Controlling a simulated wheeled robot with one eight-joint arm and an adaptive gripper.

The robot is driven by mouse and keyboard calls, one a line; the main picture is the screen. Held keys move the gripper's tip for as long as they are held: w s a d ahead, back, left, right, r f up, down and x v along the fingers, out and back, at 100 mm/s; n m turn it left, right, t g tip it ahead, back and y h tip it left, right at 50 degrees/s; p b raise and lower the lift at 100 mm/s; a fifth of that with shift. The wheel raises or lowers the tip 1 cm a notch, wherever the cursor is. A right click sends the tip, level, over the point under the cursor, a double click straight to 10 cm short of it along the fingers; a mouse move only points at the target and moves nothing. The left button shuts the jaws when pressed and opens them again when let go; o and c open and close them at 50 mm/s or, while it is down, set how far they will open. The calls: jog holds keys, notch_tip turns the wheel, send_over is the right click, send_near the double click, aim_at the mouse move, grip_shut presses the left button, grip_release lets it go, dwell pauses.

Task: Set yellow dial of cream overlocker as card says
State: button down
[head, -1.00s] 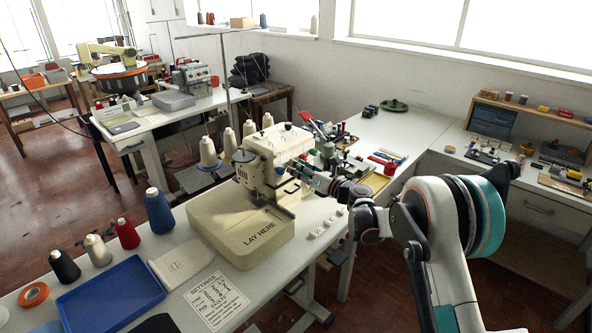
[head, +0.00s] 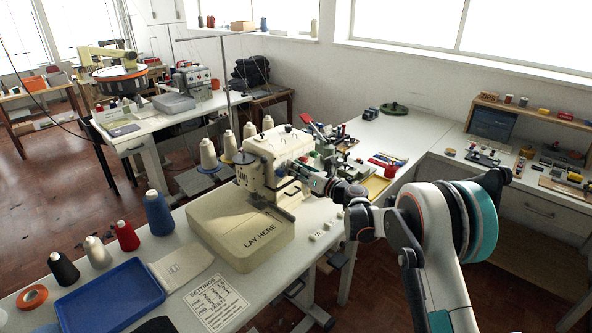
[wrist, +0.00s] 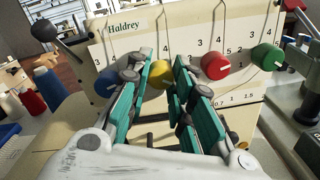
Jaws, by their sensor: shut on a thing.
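The yellow dial (wrist: 157,77) sits between the blue dial (wrist: 107,80) and the red dial (wrist: 214,66), with a green dial (wrist: 267,57) at the right. My gripper (wrist: 161,73) has its teal fingers on both sides of the yellow dial, shut on it. Its pointer and part of its scale are hidden by the fingers. The settings card (head: 216,303) lies flat on the table; its heading reads "SETTINGS", its rows are too small to read.
The extension bed (head: 250,235) marked "LAY HERE" juts out in front of the machine. Thread cones, a blue tray (head: 110,296) and a notebook (head: 181,266) lie to the left. Small white blocks (head: 325,232) are near the table edge below my arm.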

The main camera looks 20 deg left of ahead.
jog(key=n+b, duration=0.1)
jog(key=n, duration=0.4)
jog(key=shift+n+b, duration=0.45)
jog(key=shift+n, duration=1.85)
jog(key=c, duration=1.7)
grip_release()
jog(key=shift+o, duration=0.2)
jog(key=v, duration=1.2)
jog(key=shift+f, duration=0.2)
